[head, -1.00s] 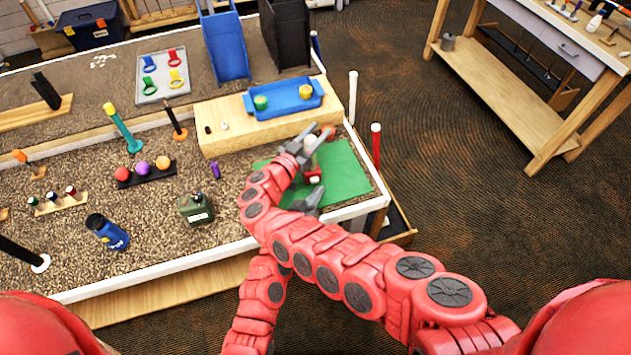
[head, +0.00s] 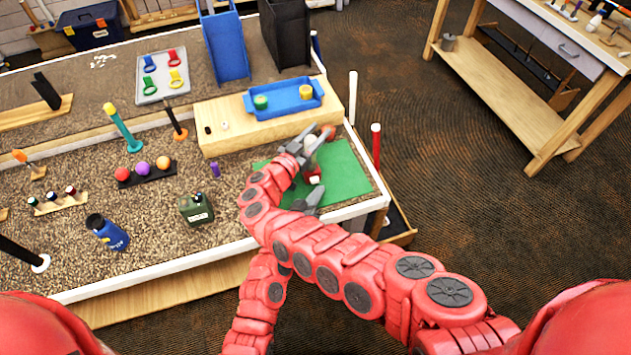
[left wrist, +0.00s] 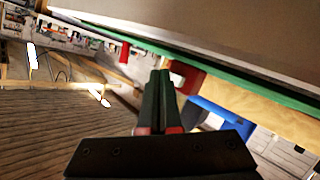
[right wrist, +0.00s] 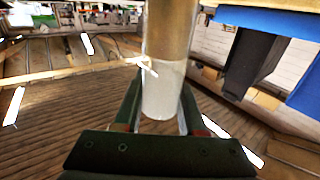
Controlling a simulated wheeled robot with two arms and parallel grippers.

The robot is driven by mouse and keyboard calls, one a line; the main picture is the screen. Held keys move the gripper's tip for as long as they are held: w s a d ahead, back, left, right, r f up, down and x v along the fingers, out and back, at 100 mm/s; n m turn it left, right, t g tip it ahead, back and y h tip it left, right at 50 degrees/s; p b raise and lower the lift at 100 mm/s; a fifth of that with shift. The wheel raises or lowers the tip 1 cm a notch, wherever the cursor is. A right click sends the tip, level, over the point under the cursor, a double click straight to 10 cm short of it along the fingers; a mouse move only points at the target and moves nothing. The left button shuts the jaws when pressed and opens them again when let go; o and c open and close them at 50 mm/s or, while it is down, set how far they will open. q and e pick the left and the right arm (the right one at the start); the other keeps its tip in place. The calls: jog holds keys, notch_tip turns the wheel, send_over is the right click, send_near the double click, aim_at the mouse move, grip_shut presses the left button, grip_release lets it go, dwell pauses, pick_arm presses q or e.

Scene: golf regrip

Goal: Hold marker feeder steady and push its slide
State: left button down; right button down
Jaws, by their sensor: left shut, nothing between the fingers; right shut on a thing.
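The marker feeder (head: 311,161) stands on the green mat (head: 346,173) at the table's right corner, with pale and red parts partly hidden by my grippers. My right gripper (head: 303,146) is at its upper part. In the right wrist view, my right gripper (right wrist: 161,112) is shut on its pale, clear-looking tube (right wrist: 165,85), with a tan part above. My left gripper (head: 318,190) is lower, near the red part (head: 314,179). In the left wrist view, my left gripper (left wrist: 160,80) is shut and empty, its tips close to a red block (left wrist: 187,76). Contact cannot be told.
A wooden block (head: 228,140) with a blue tray (head: 284,113) stands behind the mat. A red post (head: 376,145) and a white post (head: 352,97) rise at the table's right edge.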

aim_at(323, 215)
pick_arm(q)
jog(key=shift+w, duration=0.15)
jog(key=shift+w+a, duration=0.1)
jog(key=shift+w, duration=0.15)
jog(key=shift+w+a, duration=0.25)
jog(key=shift+w, duration=0.55)
dwell(1.0)
jog(key=shift+s+d, duration=0.2)
jog(key=shift+s, duration=0.45)
jog(key=shift+s+d, duration=0.15)
jog(key=shift+s, duration=0.45)
jog(key=shift+s+d, duration=0.25)
jog(key=shift+s, duration=0.55)
jog(key=shift+s+d, duration=0.3)
jog(key=shift+s, duration=0.45)
jog(key=shift+s+d, duration=0.25)
jog(key=shift+s, duration=0.55)
dwell(0.5)
